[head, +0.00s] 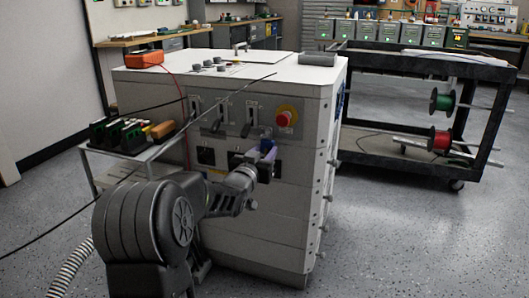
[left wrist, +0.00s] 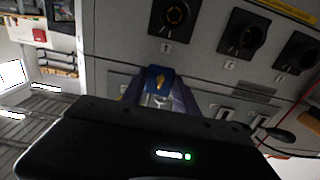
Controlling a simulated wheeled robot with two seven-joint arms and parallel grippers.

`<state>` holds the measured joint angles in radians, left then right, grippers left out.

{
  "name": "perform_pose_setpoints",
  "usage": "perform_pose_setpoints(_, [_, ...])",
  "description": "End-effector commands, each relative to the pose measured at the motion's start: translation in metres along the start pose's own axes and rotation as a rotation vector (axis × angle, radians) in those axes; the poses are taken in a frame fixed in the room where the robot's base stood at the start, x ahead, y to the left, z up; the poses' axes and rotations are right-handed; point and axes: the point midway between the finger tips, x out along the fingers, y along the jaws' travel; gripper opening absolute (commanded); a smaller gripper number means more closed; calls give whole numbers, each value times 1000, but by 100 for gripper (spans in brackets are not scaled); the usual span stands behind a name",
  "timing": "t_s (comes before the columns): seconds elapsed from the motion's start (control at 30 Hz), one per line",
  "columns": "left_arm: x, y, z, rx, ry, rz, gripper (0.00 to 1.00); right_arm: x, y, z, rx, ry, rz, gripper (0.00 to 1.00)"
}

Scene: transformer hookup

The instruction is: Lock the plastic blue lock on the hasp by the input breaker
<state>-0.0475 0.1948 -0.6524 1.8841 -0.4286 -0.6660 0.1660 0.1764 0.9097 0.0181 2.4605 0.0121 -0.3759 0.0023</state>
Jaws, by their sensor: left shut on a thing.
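The blue lock (left wrist: 158,76), with a brass-coloured patch on its face, sits between the fingers of my left gripper (left wrist: 157,98) in the left wrist view. In the head view my left gripper (head: 262,158) is shut on it, in front of the white cabinet's front panel (head: 275,205), below the red button (head: 285,117). A small blue-purple part of the lock (head: 268,146) shows there. Breaker switches (head: 252,115) are on the panel just above. The hasp is hidden or too small to make out, and I cannot tell whether the lock touches it. My right gripper is not in view.
A black cart (head: 425,65) with green and red wire spools stands to the right. A small side shelf (head: 145,152) with connectors is at the left of the cabinet. A loose dark cable crosses near the panel.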

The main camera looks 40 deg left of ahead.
Motion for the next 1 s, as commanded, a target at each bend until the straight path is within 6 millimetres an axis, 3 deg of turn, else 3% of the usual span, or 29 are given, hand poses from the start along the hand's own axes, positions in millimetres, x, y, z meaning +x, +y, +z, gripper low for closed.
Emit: perform_pose_setpoints(1.0, [0, 0, 16, 0, 0, 0, 0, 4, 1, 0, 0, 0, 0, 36])
